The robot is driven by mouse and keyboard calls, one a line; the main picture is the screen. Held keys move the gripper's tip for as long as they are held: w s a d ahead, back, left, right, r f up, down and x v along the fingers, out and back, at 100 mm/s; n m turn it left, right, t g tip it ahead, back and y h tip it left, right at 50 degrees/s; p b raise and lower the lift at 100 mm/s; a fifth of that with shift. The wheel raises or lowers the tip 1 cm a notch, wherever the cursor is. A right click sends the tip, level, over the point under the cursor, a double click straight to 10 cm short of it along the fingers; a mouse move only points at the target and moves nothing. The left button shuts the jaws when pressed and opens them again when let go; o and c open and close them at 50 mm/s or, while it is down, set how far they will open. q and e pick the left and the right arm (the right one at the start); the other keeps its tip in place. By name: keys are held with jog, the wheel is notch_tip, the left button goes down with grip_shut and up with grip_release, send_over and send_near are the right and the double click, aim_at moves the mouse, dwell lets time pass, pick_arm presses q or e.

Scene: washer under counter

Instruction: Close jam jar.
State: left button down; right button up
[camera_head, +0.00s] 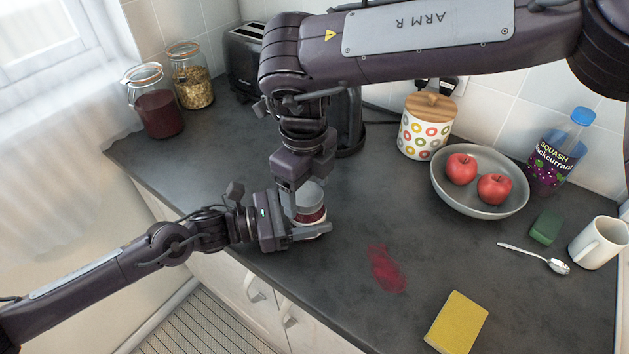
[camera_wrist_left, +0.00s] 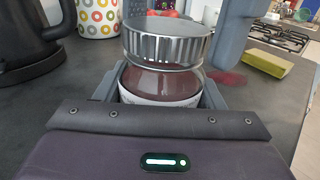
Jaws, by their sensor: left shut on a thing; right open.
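The jam jar (camera_head: 309,216) stands upright on the dark counter near its front edge. It is glass with dark red jam and a pale label, and it shows larger in the left wrist view (camera_wrist_left: 160,86). My left gripper (camera_head: 308,229) is shut around the jar's body from the left. A silver ribbed lid (camera_wrist_left: 165,42) is over the jar's mouth, with clear glass showing below its rim. I cannot tell whether it is screwed down. My right gripper (camera_head: 307,193) points down over the lid and is open, its fingers on either side; it partly hides the lid.
A red smear (camera_head: 386,268) and a yellow sponge (camera_head: 457,322) lie right of the jar. A bowl of apples (camera_head: 480,205), a squash bottle (camera_head: 556,155), a canister (camera_head: 425,127), a spoon (camera_head: 537,258) and a mug (camera_head: 598,243) are farther right. Two storage jars (camera_head: 155,103) (camera_head: 190,77) stand back left.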

pick_arm(q)
jog(key=shift+r, duration=0.1)
pick_arm(e)
jog(key=c, duration=1)
jog(key=m, duration=0.5)
jog(key=shift+a+m, duration=0.1)
jog(key=shift+m, duration=0.2)
jog(key=m, duration=0.4)
jog(key=shift+f+m, duration=0.1)
jog(key=shift+m, duration=0.2)
jog(key=m, duration=0.6)
jog(key=shift+m, duration=0.4)
jog(key=m, duration=0.5)
jog(key=shift+w+d, duration=0.1)
jog(key=shift+d, duration=0.1)
jog(key=o, duration=1.1)
jog(key=shift+c, duration=0.2)
jog(key=shift+a, duration=0.1)
jog(key=shift+r, duration=2.3)
